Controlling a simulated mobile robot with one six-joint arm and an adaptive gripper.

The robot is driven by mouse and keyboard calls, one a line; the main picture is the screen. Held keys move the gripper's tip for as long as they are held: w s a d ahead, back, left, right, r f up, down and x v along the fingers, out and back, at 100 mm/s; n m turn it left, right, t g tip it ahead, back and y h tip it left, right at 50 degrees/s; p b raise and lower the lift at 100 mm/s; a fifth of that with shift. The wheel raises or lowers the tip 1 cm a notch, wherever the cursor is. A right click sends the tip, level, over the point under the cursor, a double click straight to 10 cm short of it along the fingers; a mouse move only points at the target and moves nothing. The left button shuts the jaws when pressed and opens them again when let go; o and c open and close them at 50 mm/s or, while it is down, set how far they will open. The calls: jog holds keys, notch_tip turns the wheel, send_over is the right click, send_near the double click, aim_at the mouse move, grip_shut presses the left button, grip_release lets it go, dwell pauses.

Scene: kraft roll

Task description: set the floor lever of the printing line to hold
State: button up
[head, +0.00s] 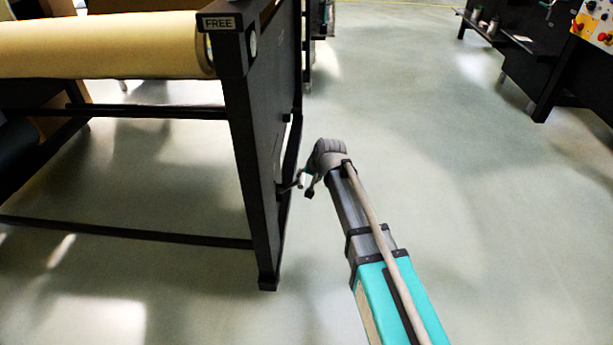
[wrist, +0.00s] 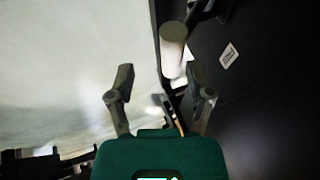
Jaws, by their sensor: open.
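A dark lever arm with a light grey cylindrical grip (wrist: 173,46) shows at the top middle in the wrist view, beside the black side panel (wrist: 270,100). I take this to be the floor lever; the head view does not show it clearly. My gripper (wrist: 160,78) is open, one finger on each side, with the lower end of the grip close to the right fingertip. I cannot tell if they touch. In the head view my gripper (head: 302,186) is small and low beside the black end frame (head: 262,150). A plate (head: 219,23) on top of the frame reads FREE.
The kraft roll (head: 100,45) lies across the frame at upper left. A small white label (wrist: 228,55) is on the black panel. Open floor (head: 480,230) lies to the right of my arm. A dark bench (head: 545,60) with a yellow button panel stands at upper right.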

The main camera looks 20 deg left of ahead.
jog(key=p+v, duration=0.9)
jog(key=v, duration=0.3)
jog(key=shift+p, duration=0.4)
dwell(0.9)
jog(key=shift+w+d+f, duration=0.1)
jog(key=shift+f, duration=0.05)
dwell(0.6)
jog(key=s+d+r+m+g+h+p, duration=0.15)
jog(key=s+d, duration=0.25)
jog(key=d, duration=0.8)
jog(key=s+d+r+g+h+p, duration=0.1)
jog(key=s+d+r+h+p, duration=0.3)
jog(key=d, duration=0.8)
jog(key=s+d+f+g+y+p, duration=0.15)
jog(key=s+d, duration=0.35)
jog(key=d, duration=0.7)
notch_tip(320, 180, up, 38)
jog(key=h+p, duration=0.1)
jog(key=p, duration=3.7)
jog(key=shift+r, duration=0.25)
jog(key=shift+c, duration=0.7)
